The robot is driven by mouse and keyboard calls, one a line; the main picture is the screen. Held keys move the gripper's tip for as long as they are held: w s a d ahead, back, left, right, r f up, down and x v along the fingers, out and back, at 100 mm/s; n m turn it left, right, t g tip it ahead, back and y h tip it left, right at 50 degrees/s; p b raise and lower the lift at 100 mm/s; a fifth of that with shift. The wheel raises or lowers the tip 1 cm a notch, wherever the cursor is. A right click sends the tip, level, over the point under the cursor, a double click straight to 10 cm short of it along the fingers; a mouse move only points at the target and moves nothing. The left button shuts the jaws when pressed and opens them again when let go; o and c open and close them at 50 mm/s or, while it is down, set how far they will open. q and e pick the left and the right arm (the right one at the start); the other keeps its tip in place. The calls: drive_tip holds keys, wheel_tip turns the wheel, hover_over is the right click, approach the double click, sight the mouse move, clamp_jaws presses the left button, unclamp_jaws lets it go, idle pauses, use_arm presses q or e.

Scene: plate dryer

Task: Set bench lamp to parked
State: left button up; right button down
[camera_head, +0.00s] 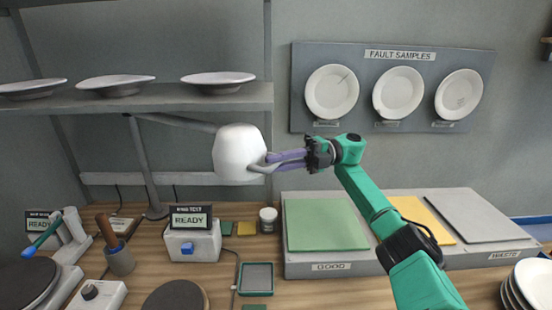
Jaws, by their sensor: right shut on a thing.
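The bench lamp has a white rounded head (238,152) on a grey jointed arm (143,165) that rises from the bench at the left. The head hangs above the bench, in front of the wall and just below the shelf's right end. My right gripper (270,163) reaches in from the right with its purple fingers at the lamp head's lower right side. It is shut on a grey handle-like part there, which the fingers partly hide. No marking for a parked position can be made out. My left gripper is not in view.
A shelf (180,99) with several plates runs above the lamp. A ring tester box (192,243) reading READY stands below the head. A raised platform (370,265) with green, yellow and grey pads fills the right. A fault samples board (440,60) hangs behind my right arm.

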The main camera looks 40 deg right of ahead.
drive_tip(key=shift+w+d+r, duration=0.1)
drive_tip(key=shift+d+r, duration=0.1)
drive_tip(key=c, duration=0.8)
unclamp_jaws()
drive_tip(key=shift+c, duration=0.2)
drive_tip(key=shift+w+d+f, duration=0.2)
drive_tip(key=shift+d+f, duration=0.05)
drive_tip(key=shift+d, duration=0.05)
drive_tip(key=shift+a, duration=0.1)
drive_tip(key=shift+s+a+r, duration=0.1)
